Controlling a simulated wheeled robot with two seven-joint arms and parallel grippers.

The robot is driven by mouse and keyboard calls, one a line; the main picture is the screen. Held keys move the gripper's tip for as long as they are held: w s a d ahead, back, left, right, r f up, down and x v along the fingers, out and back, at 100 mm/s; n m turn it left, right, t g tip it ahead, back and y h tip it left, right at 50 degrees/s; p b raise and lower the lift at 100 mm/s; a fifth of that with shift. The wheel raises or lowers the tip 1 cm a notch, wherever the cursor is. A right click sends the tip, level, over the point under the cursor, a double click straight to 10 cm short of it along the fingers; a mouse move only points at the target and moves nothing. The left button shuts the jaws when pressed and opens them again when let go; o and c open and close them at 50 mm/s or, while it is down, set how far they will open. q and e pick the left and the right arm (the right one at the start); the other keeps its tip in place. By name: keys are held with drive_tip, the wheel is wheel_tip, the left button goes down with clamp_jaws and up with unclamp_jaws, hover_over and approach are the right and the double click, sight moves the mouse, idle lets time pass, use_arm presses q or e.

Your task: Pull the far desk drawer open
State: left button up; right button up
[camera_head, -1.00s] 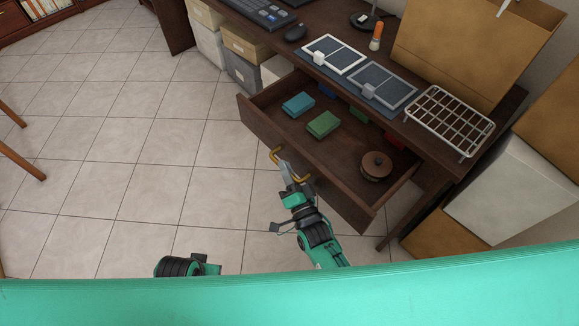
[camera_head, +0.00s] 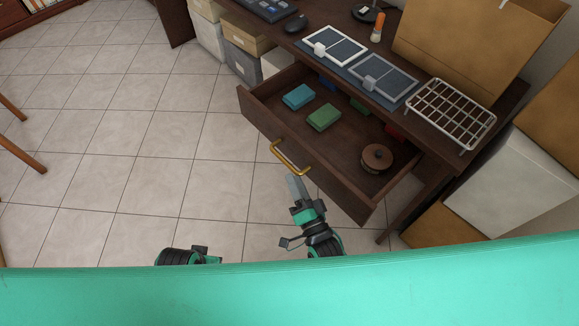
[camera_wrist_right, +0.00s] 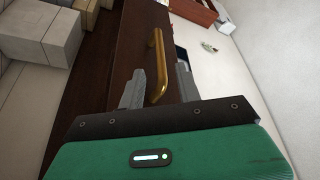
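The dark wood desk drawer (camera_head: 312,165) stands pulled out from under the desk, its inside showing. Its brass handle (camera_head: 290,157) is on the front panel and also shows in the right wrist view (camera_wrist_right: 156,68). My right gripper (camera_head: 295,187) is just in front of the drawer front, its tips a little short of the handle in the head view. In the right wrist view its two fingers (camera_wrist_right: 160,88) are apart, with the handle seen beyond and between them; they do not grip it. My left gripper (camera_head: 200,256) is low in the head view, its fingers not clear.
The drawer holds a blue box (camera_head: 298,97), a green box (camera_head: 323,117) and a round brown tin (camera_head: 376,158). A white wire rack (camera_head: 452,112) stands on the desk (camera_head: 500,110). Cartons (camera_head: 520,180) stand at right.

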use_arm(q)
drive_tip(key=shift+r, duration=0.3)
use_arm(e)
drive_tip(key=v, duration=0.7)
drive_tip(key=shift+s, duration=0.2)
drive_tip(key=shift+d+f, duration=0.1)
use_arm(q)
drive_tip(key=shift+d+f, duration=0.1)
